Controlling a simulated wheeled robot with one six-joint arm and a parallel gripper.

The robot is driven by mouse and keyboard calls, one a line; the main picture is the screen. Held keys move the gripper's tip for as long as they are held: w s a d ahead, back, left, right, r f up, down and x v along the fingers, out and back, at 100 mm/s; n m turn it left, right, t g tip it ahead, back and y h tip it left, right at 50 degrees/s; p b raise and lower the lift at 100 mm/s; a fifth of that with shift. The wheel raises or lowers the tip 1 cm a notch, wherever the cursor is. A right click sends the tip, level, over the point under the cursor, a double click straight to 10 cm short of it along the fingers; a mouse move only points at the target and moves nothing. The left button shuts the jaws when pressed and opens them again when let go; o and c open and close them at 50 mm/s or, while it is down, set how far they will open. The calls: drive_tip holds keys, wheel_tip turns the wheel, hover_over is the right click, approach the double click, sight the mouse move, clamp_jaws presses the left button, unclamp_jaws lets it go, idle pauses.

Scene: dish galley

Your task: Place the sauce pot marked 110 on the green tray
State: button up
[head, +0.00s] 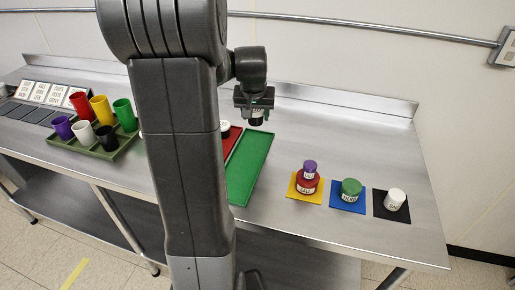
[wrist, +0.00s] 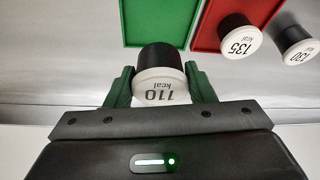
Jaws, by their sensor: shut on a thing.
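The sauce pot marked 110 (wrist: 161,85) is white with a black end and is held between the green fingers of my gripper (wrist: 160,88) in the wrist view. In the head view my gripper (head: 257,105) is over the back of the green tray (head: 248,165), holding the pot (head: 257,117) by its sides. I cannot tell from the head view how high it is. In the wrist view the green tray (wrist: 150,20) lies just beyond the pot. The tray's visible surface is empty.
A red tray (wrist: 222,22) adjoins the green one, with a pot marked 135 (wrist: 241,40) on it and a pot marked 120 (wrist: 298,45) beside it. A cup tray (head: 125,148) is at left.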

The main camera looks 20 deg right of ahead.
sight(256, 139)
wheel_tip(256, 139, down, 7)
drive_tip(key=shift+f, duration=0.2)
idle(0.3)
drive_tip(key=shift+f, duration=0.2)
drive_tip(key=o, duration=1)
drive_tip(key=shift+r, duration=0.1)
drive_tip(key=shift+r, duration=0.2)
drive_tip(key=v, duration=1.1)
drive_tip(key=shift+s+a+r, duration=0.1)
drive_tip(key=shift+r, duration=0.3)
